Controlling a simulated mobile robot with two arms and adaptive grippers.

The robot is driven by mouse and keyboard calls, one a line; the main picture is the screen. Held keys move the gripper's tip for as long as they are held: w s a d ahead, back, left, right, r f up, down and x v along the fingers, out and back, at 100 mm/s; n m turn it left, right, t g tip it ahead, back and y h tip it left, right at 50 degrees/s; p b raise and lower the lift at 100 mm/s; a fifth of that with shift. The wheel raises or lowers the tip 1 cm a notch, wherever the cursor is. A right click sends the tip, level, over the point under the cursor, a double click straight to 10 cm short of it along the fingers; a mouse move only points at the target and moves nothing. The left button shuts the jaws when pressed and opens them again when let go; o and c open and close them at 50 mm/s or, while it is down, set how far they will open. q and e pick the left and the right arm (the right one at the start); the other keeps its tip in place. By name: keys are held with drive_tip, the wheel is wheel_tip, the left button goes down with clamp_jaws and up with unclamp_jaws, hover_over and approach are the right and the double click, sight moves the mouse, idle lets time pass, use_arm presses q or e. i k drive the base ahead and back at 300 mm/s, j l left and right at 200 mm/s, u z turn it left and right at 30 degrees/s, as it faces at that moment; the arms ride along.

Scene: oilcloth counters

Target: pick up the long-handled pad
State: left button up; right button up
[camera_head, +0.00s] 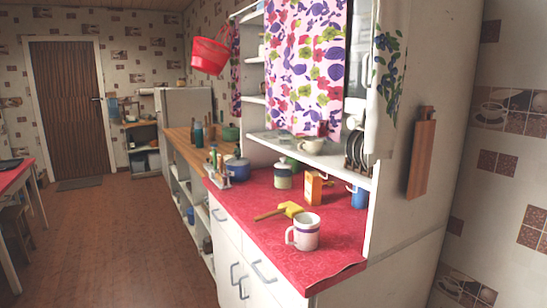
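A yellow pad (291,209) with a long wooden handle (268,215) lies on the red counter (245,197) of the near cupboard. The handle points left, towards the counter's front edge. A white mug (305,231) with a dark band stands just in front of the pad, close to it. Neither of my grippers is in view.
Behind the pad are an orange box (313,187), a lidded jar (283,176) and a blue mug (358,196). A dark blue pot (238,170) stands farther left. A shelf (318,152) overhangs the counter's back. Open floor (120,245) lies left.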

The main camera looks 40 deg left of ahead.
sight(289, 209)
drive_tip(key=i, duration=0.55)
drive_tip(key=i+u, duration=0.5)
drive_tip(key=u, duration=0.2)
drive_tip(key=i+l+u, duration=0.15)
drive_tip(key=u, duration=0.25)
drive_tip(key=i+l, duration=0.05)
